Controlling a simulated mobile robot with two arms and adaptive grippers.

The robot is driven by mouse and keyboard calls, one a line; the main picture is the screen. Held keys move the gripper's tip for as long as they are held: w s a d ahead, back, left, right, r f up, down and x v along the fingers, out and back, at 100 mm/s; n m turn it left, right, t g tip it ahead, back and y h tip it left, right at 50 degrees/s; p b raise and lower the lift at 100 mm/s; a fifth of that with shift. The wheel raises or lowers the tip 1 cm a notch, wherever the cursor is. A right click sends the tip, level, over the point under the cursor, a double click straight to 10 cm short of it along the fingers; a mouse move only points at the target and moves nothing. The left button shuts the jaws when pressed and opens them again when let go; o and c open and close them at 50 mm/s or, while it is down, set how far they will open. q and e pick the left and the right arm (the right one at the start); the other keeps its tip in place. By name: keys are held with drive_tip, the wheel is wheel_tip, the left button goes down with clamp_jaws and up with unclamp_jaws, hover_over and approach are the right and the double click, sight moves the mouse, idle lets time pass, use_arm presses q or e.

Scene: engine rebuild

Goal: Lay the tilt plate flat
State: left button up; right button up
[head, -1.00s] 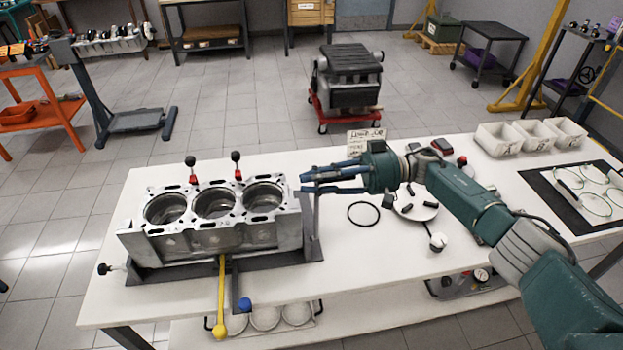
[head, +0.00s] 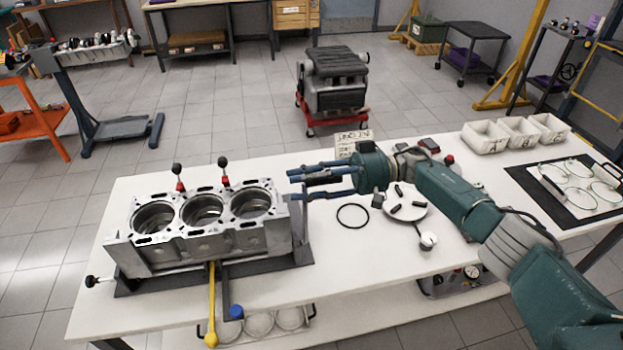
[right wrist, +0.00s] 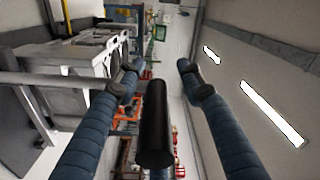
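A grey engine block (head: 185,248) with three open bores sits on a dark plate (head: 285,257), which I take as the tilt plate. An upright bracket (head: 300,226) stands at its right end. Much of the plate is hidden under the block, so its tilt is hard to tell. A yellow lever (head: 212,305) with a ball end projects at the front. My right gripper (head: 293,186) is open beside the block's upper right end. In the right wrist view, a black cylinder (right wrist: 155,120) lies between its spread fingers; I cannot tell whether they touch it. My left gripper is out of view.
The white table (head: 370,255) is clear around a black ring (head: 353,216). A round white dish (head: 408,212) with dark parts lies below my right arm. White bins (head: 485,138) and a black mat (head: 525,181) with rings are at right. Two black-knobbed posts rise behind the block.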

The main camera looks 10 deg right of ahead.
drive_tip(key=d, duration=1.1)
drive_tip(key=shift+w+d, duration=0.2)
drive_tip(key=shift+d, duration=0.05)
drive_tip(key=shift+d, duration=0.25)
drive_tip(key=shift+a+r, duration=0.1)
